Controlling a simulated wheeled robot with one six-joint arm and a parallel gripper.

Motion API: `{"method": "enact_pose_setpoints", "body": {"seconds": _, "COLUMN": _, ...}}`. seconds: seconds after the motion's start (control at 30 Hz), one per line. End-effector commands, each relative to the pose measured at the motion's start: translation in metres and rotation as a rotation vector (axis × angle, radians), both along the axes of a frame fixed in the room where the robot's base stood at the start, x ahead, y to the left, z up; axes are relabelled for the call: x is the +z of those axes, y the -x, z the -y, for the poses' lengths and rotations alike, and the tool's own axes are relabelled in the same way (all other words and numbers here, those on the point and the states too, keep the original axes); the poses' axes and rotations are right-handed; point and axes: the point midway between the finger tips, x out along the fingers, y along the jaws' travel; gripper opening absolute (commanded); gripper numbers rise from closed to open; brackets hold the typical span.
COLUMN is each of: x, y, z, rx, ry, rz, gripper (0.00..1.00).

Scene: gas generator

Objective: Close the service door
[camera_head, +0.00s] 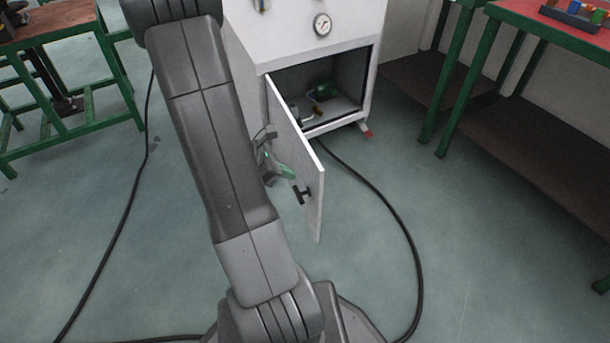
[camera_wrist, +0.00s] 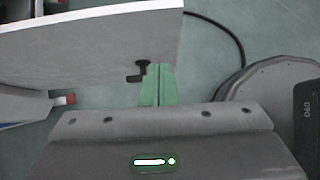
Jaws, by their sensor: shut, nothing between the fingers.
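The service door (camera_head: 311,178) is a light grey panel hinged at the left side of the cabinet (camera_head: 245,45). It stands wide open, swung out toward me, with a black handle (camera_head: 302,195) on its outer face. In the wrist view, the door (camera_wrist: 90,55) spans the upper left and its handle (camera_wrist: 139,70) shows just beyond my fingertips. My gripper (camera_head: 287,171) has green fingers and is beside the door's outer face, left of the handle. In the wrist view, my gripper (camera_wrist: 159,70) has its fingers together, empty. I cannot tell whether they touch the door.
The cabinet's open compartment (camera_head: 340,85) holds a green part (camera_head: 322,90). A black cable (camera_head: 385,200) curves over the floor right of the door. Green-framed tables stand at the left (camera_head: 65,80) and right (camera_head: 480,70). Floor between the door and the right table is otherwise clear.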

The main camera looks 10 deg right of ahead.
Motion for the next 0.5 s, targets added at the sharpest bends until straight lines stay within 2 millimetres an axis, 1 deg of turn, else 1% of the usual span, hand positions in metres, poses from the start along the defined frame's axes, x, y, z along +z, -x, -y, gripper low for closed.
{"method": "enact_pose_setpoints", "body": {"seconds": 0.03, "x": -0.013, "y": -0.001, "z": 0.008, "rx": -0.005, "ry": 0.000, "rz": -0.002, "gripper": 0.00}}
{"method": "enact_pose_setpoints", "body": {"seconds": 0.07, "x": -0.017, "y": -0.001, "z": 0.012, "rx": -0.005, "ry": -0.001, "rz": -0.002, "gripper": 0.00}}
{"method": "enact_pose_setpoints", "body": {"seconds": 0.3, "x": -0.013, "y": -0.007, "z": 0.039, "rx": -0.004, "ry": -0.001, "rz": 0.003, "gripper": 0.00}}
{"method": "enact_pose_setpoints", "body": {"seconds": 0.5, "x": -0.012, "y": -0.009, "z": 0.050, "rx": -0.001, "ry": -0.001, "rz": 0.001, "gripper": 0.00}}
